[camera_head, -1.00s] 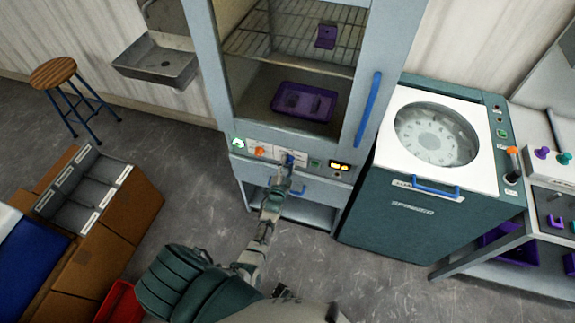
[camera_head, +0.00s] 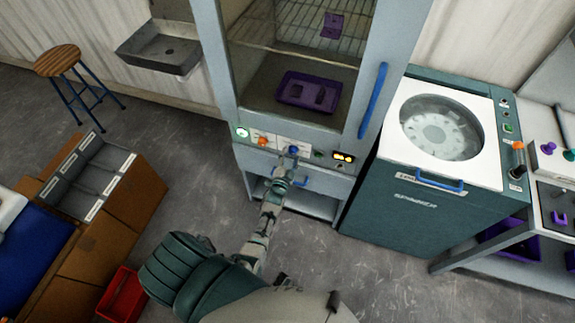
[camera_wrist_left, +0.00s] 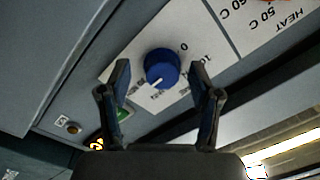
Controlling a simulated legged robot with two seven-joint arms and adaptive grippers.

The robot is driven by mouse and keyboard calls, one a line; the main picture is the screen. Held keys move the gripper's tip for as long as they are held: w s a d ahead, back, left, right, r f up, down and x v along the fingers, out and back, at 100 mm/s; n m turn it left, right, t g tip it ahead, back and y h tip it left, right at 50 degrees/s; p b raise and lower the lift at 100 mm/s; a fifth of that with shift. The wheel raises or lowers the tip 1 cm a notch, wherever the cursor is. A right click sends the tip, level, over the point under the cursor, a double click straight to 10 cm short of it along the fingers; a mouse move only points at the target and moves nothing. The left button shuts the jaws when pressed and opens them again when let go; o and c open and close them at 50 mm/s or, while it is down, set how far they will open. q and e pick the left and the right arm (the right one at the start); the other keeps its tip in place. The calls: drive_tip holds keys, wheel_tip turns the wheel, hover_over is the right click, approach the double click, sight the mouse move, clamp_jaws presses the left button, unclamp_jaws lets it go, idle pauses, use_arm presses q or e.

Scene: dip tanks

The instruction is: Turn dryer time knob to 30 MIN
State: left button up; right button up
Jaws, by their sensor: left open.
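The blue time knob (camera_head: 293,150) is on the dryer's front panel, below the glass door. In the left wrist view the round blue knob (camera_wrist_left: 161,66) shows close up on a white label. A white pointer mark is at its lower left edge. My left gripper (camera_head: 287,160) is at the panel, just below the knob in the head view. In the left wrist view its open fingers (camera_wrist_left: 161,78) stand on either side of the knob, apart from it. My right gripper is out of view.
An orange knob (camera_head: 263,141) is left of the blue one, and a lit display (camera_head: 344,157) right. The spinner (camera_head: 400,215) stands right of the dryer. Open floor (camera_head: 185,165) is at left.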

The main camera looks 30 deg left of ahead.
use_arm(q)
drive_tip(key=v, duration=1.1)
drive_tip(key=shift+s+d+f, duration=0.1)
drive_tip(key=s+d+f+n+g+h, duration=0.1)
drive_tip(key=s+d+f+g, duration=0.2)
drive_tip(key=f, duration=0.4)
drive_tip(key=s+d+f+g+h, duration=0.2)
drive_tip(key=s+f, duration=0.2)
drive_tip(key=f, duration=0.3)
drive_tip(key=s+d+f+n+g+h, duration=0.1)
drive_tip(key=s+d+f+g, duration=0.2)
drive_tip(key=f, duration=0.4)
drive_tip(key=s+f+g, duration=0.4)
drive_tip(key=s+f, duration=0.3)
drive_tip(key=s, duration=0.8)
drive_tip(key=s+d+f+n+g+h, duration=0.1)
drive_tip(key=s+f+g, duration=0.3)
drive_tip(key=s+f, duration=0.4)
drive_tip(key=s, duration=0.7)
drive_tip(key=shift+n, duration=0.3)
drive_tip(key=shift+w+d, duration=0.1)
